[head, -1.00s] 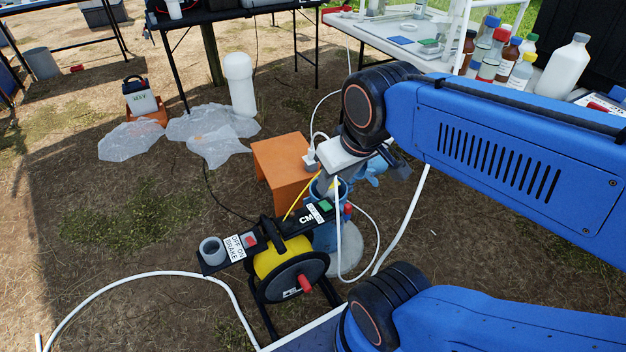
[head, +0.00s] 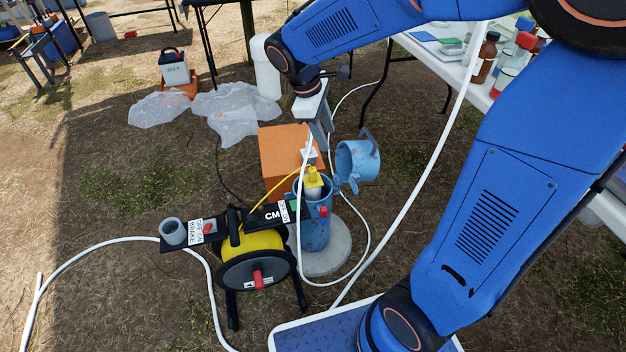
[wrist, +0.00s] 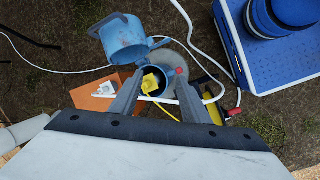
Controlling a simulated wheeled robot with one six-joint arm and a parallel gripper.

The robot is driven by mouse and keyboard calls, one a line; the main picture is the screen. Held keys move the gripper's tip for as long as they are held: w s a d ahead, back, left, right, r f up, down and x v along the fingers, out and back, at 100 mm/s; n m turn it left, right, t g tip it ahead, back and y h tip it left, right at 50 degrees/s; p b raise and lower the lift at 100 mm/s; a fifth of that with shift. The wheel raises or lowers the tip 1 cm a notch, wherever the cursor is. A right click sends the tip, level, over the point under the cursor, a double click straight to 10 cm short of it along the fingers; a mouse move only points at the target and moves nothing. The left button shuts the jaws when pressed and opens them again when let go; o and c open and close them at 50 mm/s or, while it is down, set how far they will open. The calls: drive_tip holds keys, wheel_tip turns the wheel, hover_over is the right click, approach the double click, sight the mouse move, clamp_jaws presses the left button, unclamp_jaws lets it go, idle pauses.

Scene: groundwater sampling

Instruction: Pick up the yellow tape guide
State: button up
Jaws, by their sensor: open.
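The yellow tape guide (head: 313,182) sits at the rim of the blue well pipe (head: 316,228), with a thin yellow tape running from it to the reel (head: 256,258). In the wrist view the guide (wrist: 153,83) shows between and beyond the fingertips. My gripper (head: 321,140) is open and empty, pointing down above the guide in the head view. Its two grey fingers (wrist: 159,75) also show in the wrist view, apart from the guide as far as I can tell. The blue well cap (head: 358,160) hangs open to the right of the pipe.
An orange box (head: 283,150) with a small white item on it stands just behind the well. A white hose (head: 366,225) loops close on the right. The reel stands front left. A table with bottles (head: 484,58) is at the right.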

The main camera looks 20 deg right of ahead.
drive_tip(key=w+a+f+n+h, duration=0.3)
drive_tip(key=w+a+f+n, duration=0.3)
drive_tip(key=w+a+f, duration=0.4)
approach(310, 169)
drive_tip(key=shift+n+g, duration=0.3)
drive_tip(key=x, duration=0.5)
drive_tip(key=shift+d+f, duration=0.15)
drive_tip(key=shift+f, duration=0.25)
drive_tip(key=shift+x, duration=2.9)
drive_tip(key=shift+w+d, duration=0.1)
drive_tip(key=shift+w, duration=0.1)
drive_tip(key=shift+c, duration=0.7)
clamp_jaws()
